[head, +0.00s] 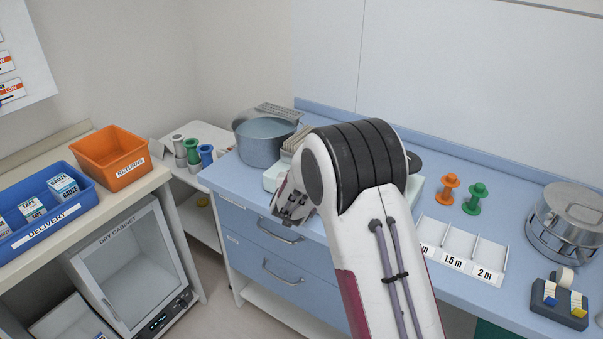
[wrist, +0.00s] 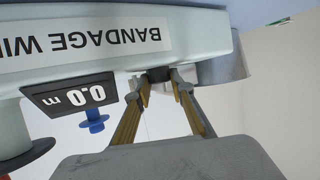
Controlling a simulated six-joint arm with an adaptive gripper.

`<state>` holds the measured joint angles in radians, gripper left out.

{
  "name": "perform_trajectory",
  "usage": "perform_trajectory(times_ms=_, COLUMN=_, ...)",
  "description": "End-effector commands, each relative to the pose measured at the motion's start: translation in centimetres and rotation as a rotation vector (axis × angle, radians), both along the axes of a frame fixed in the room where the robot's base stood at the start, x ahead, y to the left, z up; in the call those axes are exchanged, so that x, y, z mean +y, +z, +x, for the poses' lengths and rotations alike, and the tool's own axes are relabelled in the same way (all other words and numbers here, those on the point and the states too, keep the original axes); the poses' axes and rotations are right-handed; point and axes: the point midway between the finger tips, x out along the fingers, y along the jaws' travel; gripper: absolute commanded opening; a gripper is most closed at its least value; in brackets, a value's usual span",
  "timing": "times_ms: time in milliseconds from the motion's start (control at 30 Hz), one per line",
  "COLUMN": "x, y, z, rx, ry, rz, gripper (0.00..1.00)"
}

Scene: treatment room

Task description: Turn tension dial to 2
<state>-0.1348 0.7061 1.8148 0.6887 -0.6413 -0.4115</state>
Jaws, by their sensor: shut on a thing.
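The bandage winder (wrist: 203,30) is a pale green machine with a label, seen upside down in the wrist view. Its display (wrist: 75,96) reads 0.0 m. A small dark dial (wrist: 158,74) sits on the edge of the winder's face. My gripper (wrist: 162,86) has its two fingers on either side of this dial and is shut on it. No scale or number on the dial can be read. In the head view my gripper (head: 292,205) is at the left end of the winder (head: 273,178), which my arm mostly hides. The dial cannot be made out there.
A metal basin (head: 262,140) stands behind my gripper on the blue counter. Orange and green spools (head: 474,199), a length rack (head: 455,262) and a round metal drum (head: 568,215) stand to the right. An orange returns bin (head: 110,157) is far left.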

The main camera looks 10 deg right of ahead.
Motion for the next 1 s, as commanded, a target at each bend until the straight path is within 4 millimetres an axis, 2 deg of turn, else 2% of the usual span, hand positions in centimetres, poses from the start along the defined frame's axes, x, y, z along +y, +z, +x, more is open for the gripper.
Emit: perform_trajectory(times_ms=1000, x=0.48, y=-0.06, z=0.2, rx=0.0, ry=-0.275, rz=0.0, gripper=0.01)
